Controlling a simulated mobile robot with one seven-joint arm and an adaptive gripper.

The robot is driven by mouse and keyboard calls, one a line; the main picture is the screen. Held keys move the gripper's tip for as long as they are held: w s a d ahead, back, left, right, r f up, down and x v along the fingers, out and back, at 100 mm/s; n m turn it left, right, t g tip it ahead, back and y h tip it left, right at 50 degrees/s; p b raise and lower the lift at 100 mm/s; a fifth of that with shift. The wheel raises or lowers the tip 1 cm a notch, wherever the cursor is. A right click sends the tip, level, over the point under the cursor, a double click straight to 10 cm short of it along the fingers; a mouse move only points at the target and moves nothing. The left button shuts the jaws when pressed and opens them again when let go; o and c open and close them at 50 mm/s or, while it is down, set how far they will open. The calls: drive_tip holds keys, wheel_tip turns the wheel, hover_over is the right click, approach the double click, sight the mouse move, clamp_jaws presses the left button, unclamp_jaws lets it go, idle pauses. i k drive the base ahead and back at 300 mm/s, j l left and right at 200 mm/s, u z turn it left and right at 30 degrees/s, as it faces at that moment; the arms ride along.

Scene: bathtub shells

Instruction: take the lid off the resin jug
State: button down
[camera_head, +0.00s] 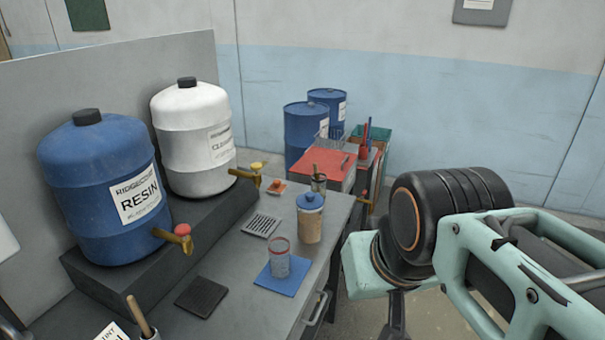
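A tan jug (309,226) stands upright on the grey bench, near its right edge. Its blue lid (311,201) sits on top. A large blue container (85,200) labelled RESIN stands at the left, with a black cap (87,117) and a red-handled tap (178,238). My arm fills the right side, to the right of the tan jug and apart from it. A dark part at the bottom edge seems to belong to my gripper (397,318). Its fingertips are not clearly visible, so I cannot tell whether it is open.
A clear cup (279,262) with a red rim stands on a blue mat (284,284) before the jug. A white container (191,135) stands on the dark riser (150,270). Another cup holding a stick (319,182) is behind the jug. Blue drums (304,130) stand farther back.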

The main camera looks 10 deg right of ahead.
sight(309, 200)
drive_tip(key=u, duration=0.35)
drive_tip(key=i+l+u, duration=0.2)
drive_tip(key=u, duration=0.15)
drive_tip(key=i+l+u, duration=0.15)
drive_tip(key=l+u, duration=0.2)
drive_tip(key=i+l+u, duration=0.15)
drive_tip(key=l, duration=0.2)
drive_tip(key=l+u, duration=0.15)
drive_tip(key=l, duration=0.25)
drive_tip(key=i, duration=0.05)
